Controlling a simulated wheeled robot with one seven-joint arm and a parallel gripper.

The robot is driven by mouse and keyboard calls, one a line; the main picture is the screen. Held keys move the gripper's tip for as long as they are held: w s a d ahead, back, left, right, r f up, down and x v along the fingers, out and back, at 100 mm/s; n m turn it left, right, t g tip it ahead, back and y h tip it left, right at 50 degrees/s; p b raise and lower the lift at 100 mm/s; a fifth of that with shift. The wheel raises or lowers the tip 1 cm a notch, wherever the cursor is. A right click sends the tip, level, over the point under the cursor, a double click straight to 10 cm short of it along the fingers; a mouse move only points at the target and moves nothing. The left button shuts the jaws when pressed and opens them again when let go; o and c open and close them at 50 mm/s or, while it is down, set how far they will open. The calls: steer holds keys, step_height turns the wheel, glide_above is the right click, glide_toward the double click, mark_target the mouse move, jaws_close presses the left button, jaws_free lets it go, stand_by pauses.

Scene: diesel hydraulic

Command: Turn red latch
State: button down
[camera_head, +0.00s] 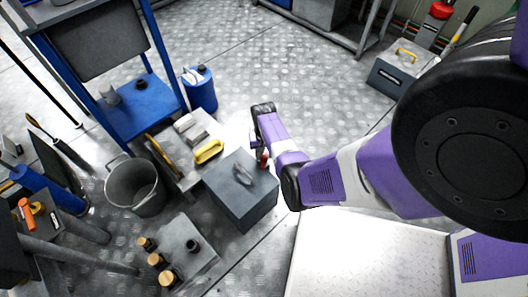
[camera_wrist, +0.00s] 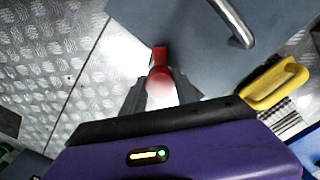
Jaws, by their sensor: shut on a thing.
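The red latch (camera_wrist: 160,78) is on the side edge of a dark grey box (camera_wrist: 180,25). It also shows in the head view as a small red spot (camera_head: 264,160) at the right of the box (camera_head: 240,200). My gripper (camera_wrist: 160,92) is shut on the red latch, with one dark finger on each side of it. In the head view my gripper is at the box's upper right side, and my wrist and arm hide most of it. The box has a metal handle (camera_wrist: 236,24) on its top. The box's lid looks closed.
A yellow-handled toolbox (camera_head: 207,152) stands just behind the box. A grey bucket (camera_head: 134,187) is to the left. A blue jug (camera_head: 200,89) and blue workbench (camera_head: 140,108) are behind. Metal floor is clear behind my arm.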

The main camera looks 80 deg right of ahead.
steer(key=m+p, duration=0.1)
steer(key=m, duration=0.3)
steer(key=shift+m+p, duration=0.35)
steer(key=shift+m, duration=1.75)
steer(key=c, duration=0.9)
jaws_free()
steer(key=shift+c, duration=0.2)
steer(key=shift+r+p, duration=1.95)
steer(key=shift+r, duration=1.95)
